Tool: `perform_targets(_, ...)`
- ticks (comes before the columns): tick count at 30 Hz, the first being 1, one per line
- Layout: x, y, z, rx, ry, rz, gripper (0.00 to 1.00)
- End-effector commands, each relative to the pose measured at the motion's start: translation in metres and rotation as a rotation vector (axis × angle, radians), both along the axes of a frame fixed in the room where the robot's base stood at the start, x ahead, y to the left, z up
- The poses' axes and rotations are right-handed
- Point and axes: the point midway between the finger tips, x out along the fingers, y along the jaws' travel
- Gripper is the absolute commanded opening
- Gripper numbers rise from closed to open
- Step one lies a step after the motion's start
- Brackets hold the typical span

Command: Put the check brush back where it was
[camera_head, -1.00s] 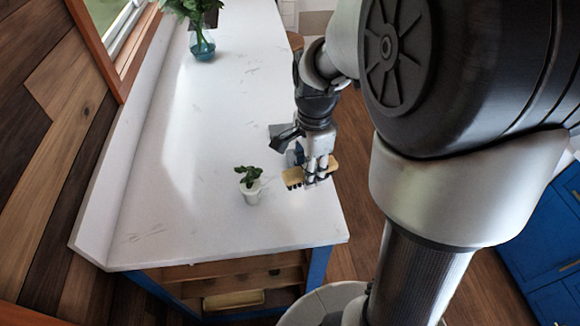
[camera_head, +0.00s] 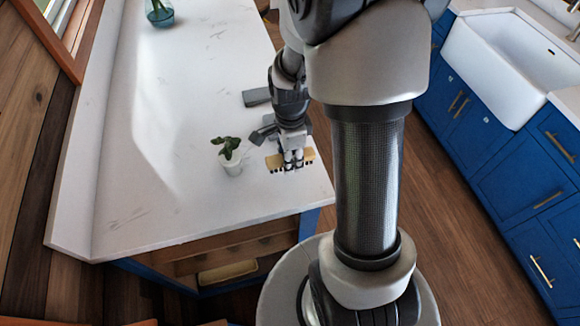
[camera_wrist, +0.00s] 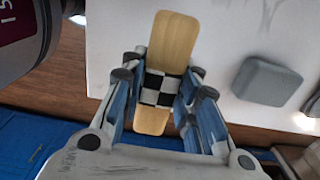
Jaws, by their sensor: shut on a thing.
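The check brush is a pale wooden brush (camera_head: 274,162) with dark bristles below. In the wrist view its tan back (camera_wrist: 172,42) has a black-and-white checked band across the middle. My gripper (camera_head: 292,161) is shut on the brush at this band, with a finger on each side in the wrist view (camera_wrist: 158,88). The brush is at the near right part of the white counter (camera_head: 180,120), right of the potted plant. I cannot tell whether its bristles touch the counter. The fingers hide part of it.
A small plant in a white pot (camera_head: 232,163) stands close left of the brush. A grey block (camera_head: 257,96) lies farther back on the counter and shows in the wrist view (camera_wrist: 267,80). A blue glass vase (camera_head: 160,13) stands at the far end. The counter's middle is clear.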

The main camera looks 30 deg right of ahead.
Motion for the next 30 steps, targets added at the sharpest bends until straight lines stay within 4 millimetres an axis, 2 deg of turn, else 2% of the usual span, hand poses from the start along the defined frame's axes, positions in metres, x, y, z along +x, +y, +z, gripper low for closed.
perform_targets(10, -0.001, 0.0, -0.043, 0.001, 0.003, 0.0, 0.06)
perform_targets(22, 0.0, 0.0, -0.048, 0.0, 0.0, 0.0, 0.06)
perform_targets(23, 0.0, 0.0, -0.047, 0.0, 0.0, 0.0, 0.3)
perform_targets(30, 0.0, 0.0, -0.046, 0.0, 0.0, 0.0, 0.46)
